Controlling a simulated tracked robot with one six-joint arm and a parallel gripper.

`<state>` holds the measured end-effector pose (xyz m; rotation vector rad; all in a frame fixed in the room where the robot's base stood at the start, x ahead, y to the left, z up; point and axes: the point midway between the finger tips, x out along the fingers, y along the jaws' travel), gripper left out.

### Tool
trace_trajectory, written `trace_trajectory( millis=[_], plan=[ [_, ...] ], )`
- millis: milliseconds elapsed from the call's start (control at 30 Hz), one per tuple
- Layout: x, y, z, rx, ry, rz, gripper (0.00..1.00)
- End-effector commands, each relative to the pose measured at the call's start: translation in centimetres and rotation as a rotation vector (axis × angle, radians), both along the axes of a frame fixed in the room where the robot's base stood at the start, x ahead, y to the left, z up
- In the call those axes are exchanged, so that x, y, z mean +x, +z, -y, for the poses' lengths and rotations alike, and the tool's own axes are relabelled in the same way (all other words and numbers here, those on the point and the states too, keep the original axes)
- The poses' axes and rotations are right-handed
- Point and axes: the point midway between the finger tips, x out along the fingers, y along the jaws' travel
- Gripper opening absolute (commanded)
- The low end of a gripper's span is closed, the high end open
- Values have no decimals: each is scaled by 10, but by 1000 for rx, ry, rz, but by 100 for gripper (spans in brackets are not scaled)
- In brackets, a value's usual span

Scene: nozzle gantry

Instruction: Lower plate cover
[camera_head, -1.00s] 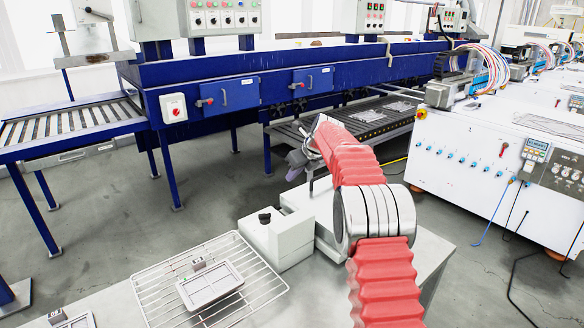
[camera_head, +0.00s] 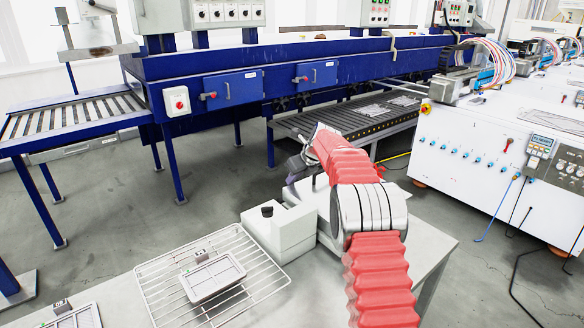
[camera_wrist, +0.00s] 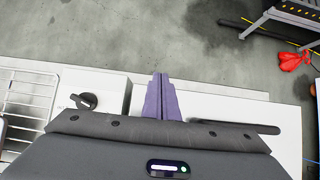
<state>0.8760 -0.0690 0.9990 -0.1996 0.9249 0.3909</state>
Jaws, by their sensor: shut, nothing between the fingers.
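A pale grey bench unit (camera_head: 279,232) with a black knob stands beside the wire rack. A lower, flat pale part (camera_head: 325,224) adjoins it on the right, partly behind my arm. I cannot make out for certain which part is the plate cover. In the wrist view the knobbed unit (camera_wrist: 98,96) is left of my gripper (camera_wrist: 160,80), and a pale surface (camera_wrist: 230,106) lies to the right. My gripper's purple fingers are together and empty above the unit; contact cannot be told. In the head view my red-sleeved arm mostly hides the fingers.
A wire rack (camera_head: 160,268) holds a framed plate (camera_head: 212,276). Another framed plate (camera_head: 80,317) lies at the bottom left. A blue conveyor machine (camera_head: 240,88) and a white cabinet (camera_head: 480,150) stand beyond the bench, with open floor between.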

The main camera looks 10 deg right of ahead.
Motion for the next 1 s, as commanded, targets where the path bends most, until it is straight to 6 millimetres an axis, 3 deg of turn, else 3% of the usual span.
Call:
trace_trajectory(
  millis=[167,633,1000],
  plan=[
    [-2,12,2,-2,1,-6,0],
    [0,90,1,-1,-2,5,0],
    [1,125,1,0,-2,3,0]
  ],
)
